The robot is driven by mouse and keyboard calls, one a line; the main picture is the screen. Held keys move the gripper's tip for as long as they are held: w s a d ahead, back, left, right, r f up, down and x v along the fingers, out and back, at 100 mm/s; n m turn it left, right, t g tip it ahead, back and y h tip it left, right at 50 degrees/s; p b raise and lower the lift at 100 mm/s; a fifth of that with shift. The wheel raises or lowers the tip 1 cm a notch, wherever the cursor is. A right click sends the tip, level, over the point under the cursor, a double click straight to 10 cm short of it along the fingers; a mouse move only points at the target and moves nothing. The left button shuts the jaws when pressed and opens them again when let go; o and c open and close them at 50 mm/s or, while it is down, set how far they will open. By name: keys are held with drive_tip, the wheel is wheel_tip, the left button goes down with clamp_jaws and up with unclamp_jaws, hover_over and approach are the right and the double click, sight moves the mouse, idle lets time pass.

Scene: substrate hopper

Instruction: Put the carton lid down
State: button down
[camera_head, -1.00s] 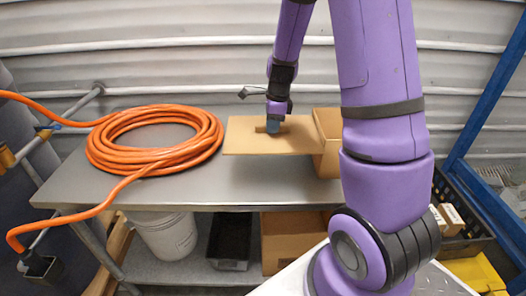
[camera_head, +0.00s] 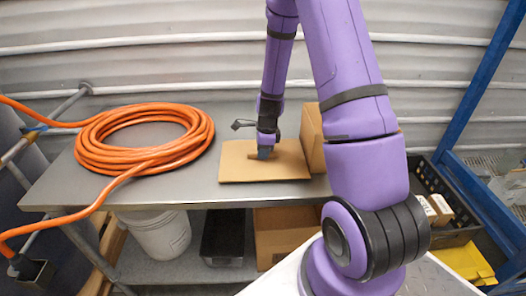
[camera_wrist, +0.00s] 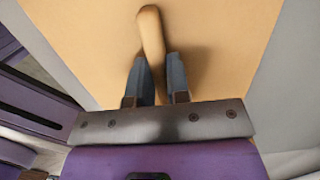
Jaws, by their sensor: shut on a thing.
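The carton lid (camera_head: 238,170) is a flat tan cardboard panel with a raised bar-like handle (camera_wrist: 151,35). It lies level at the tabletop in the head view, right of the hose. Whether it bears fully on the table I cannot tell. My gripper (camera_head: 264,153) points down over the lid's middle, shut on the handle. In the wrist view my gripper (camera_wrist: 158,68) has its two blue-grey fingers on either side of the handle, and the lid fills most of the picture. The carton (camera_head: 313,140) stands right beside the lid, partly hidden by my arm.
A coiled orange hose (camera_head: 95,153) covers the left of the grey metal table (camera_head: 190,190). A strip of bare table lies in front of the lid. Below are a white bucket (camera_head: 160,235), a black bin (camera_head: 223,235) and a cardboard box (camera_head: 280,235). A blue frame (camera_head: 475,110) stands at right.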

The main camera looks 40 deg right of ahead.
drive_tip(key=shift+f, duration=0.1)
drive_tip(key=c, duration=1.1)
unclamp_jaws()
drive_tip(key=s+a+r+n+t, duration=0.1)
drive_tip(key=s+a+r+n, duration=0.15)
drive_tip(key=r, duration=0.85)
drive_tip(key=s+a+r+n, duration=0.1)
drive_tip(key=r+n, duration=0.2)
drive_tip(key=r, duration=0.7)
drive_tip(key=s+a+r+n+t, duration=0.1)
drive_tip(key=s+a+r+n, duration=0.2)
drive_tip(key=s+r+n, duration=0.2)
drive_tip(key=s+a+r+n+t, duration=0.1)
drive_tip(key=s+a+r+n, duration=0.2)
drive_tip(key=s+r+n, duration=0.2)
drive_tip(key=s+a+r+n+t+h, duration=0.1)
drive_tip(key=s+a+r+n, duration=0.2)
drive_tip(key=s+r+n, duration=0.3)
drive_tip(key=shift+s+a+n, duration=0.4)
drive_tip(key=shift+s+n, duration=1.25)
drive_tip(key=shift+s, duration=0.85)
